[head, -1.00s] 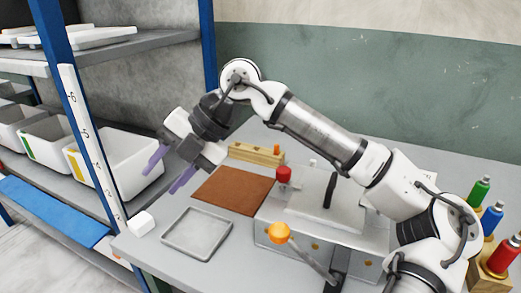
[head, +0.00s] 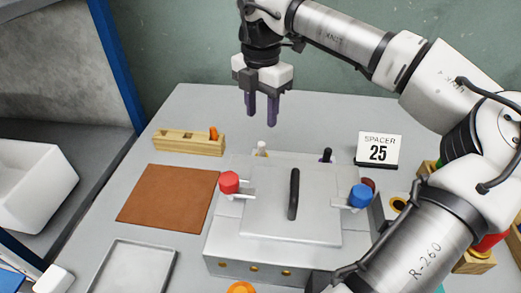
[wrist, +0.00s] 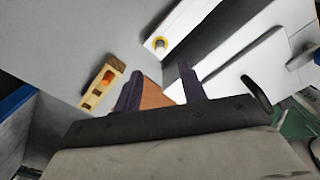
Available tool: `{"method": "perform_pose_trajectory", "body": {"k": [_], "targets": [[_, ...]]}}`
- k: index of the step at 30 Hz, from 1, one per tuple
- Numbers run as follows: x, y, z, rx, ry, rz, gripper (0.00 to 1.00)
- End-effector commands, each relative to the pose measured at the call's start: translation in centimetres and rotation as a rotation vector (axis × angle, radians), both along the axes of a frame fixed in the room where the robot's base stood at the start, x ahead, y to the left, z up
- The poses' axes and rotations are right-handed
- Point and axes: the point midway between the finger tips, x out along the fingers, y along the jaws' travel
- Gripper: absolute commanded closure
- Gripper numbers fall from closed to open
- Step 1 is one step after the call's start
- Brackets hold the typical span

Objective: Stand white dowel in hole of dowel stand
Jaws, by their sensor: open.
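The white dowel (head: 262,148) is a small upright peg at the back edge of the grey press. In the wrist view a pale round end in a brass-coloured ring (wrist: 160,43) seems to be this dowel, seen from above. The dowel stand (head: 189,142) is a long wooden block at the back left of the table. An orange dowel (head: 213,133) stands at its right end. The block also shows in the wrist view (wrist: 115,65), with dark holes. My gripper (head: 262,115) is open and empty, fingers pointing down, above and behind the white dowel.
The press plate (head: 270,220) has a black handle (head: 294,193), a red knob (head: 229,182) and a blue knob (head: 360,196). A black peg (head: 326,155) and a spacer sign (head: 378,149) stand behind it. A brown mat (head: 168,197) and grey tray (head: 137,270) lie left.

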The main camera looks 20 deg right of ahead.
Motion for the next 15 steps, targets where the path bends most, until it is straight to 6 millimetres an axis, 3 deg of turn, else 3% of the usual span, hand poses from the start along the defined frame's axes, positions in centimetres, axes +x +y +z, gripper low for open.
{"method": "perform_pose_trajectory", "body": {"k": [6, 15], "targets": [[0.0, 0.1, -3.4, 0.002, 0.0, 0.003, 0.59], [-0.2, 0.0, -6.1, 0.005, 0.002, 0.004, 0.59]]}}
